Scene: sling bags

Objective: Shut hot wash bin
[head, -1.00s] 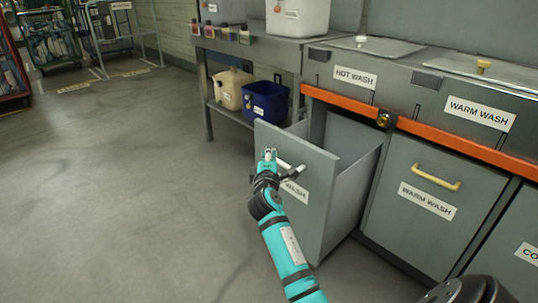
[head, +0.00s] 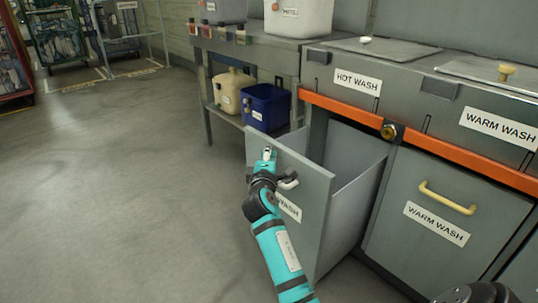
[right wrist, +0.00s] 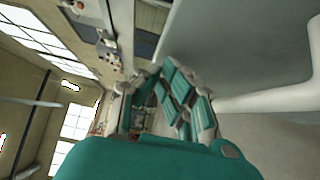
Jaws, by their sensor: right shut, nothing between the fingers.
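The hot wash bin (head: 312,188) is a grey drawer-like bin pulled out below the HOT WASH label (head: 357,82). Its inside shows behind the front panel. A pale bar handle (head: 289,181) sits on the panel, partly hidden by my right gripper. My right gripper (head: 268,155) is shut and empty at the panel's upper part, left of the handle. I cannot tell whether it touches the panel. The right wrist view shows its teal fingers (right wrist: 172,100), with the grey panel (right wrist: 245,45) and the pale handle (right wrist: 275,100) beside them. My left gripper is not in view.
The closed warm wash bin (head: 450,215) with a yellow handle is on the right. An orange rail (head: 450,148) runs along the counter front. A blue tub (head: 265,107) and a beige jug (head: 232,90) stand on a low shelf behind. The floor (head: 110,190) at left is clear.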

